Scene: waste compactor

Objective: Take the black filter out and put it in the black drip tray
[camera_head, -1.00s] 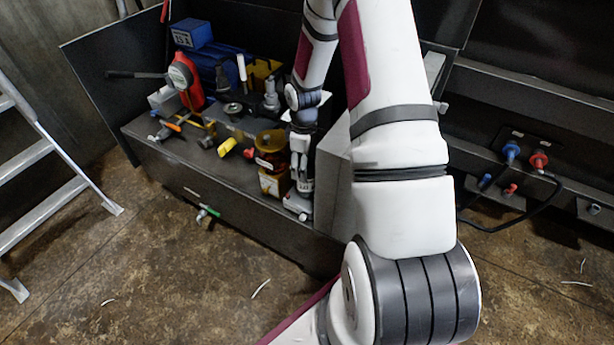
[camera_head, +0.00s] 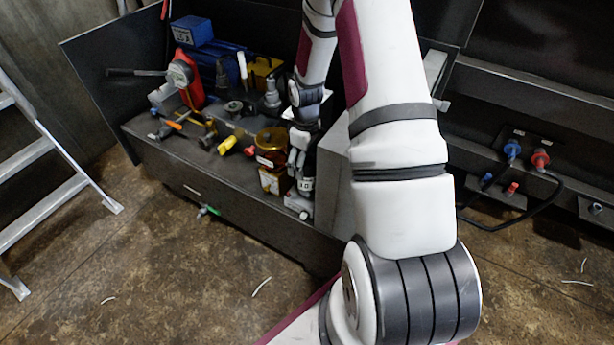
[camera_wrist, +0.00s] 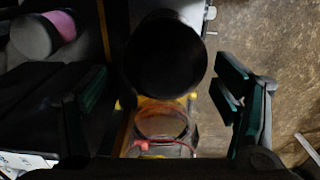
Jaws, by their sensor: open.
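A dark round object (camera_wrist: 166,55), seen end-on in the wrist view, may be the black filter. It lies just ahead of the space between my fingers, touching neither that I can see. My gripper (camera_wrist: 165,100) is open, with one finger on each side of the view. An amber transparent bowl (camera_wrist: 162,122) shows below the dark object. In the head view my gripper (camera_head: 300,172) points down beside amber containers (camera_head: 270,142) at the right end of the dark bench. I cannot make out the black drip tray for certain.
The bench (camera_head: 235,190) holds a red tool (camera_head: 188,78), a blue box (camera_head: 192,32), a yellow-handled item (camera_head: 228,145) and several fittings. A grey panel (camera_head: 333,175) stands close right of my gripper. A ladder (camera_head: 50,150) is at left; the front floor is mostly clear.

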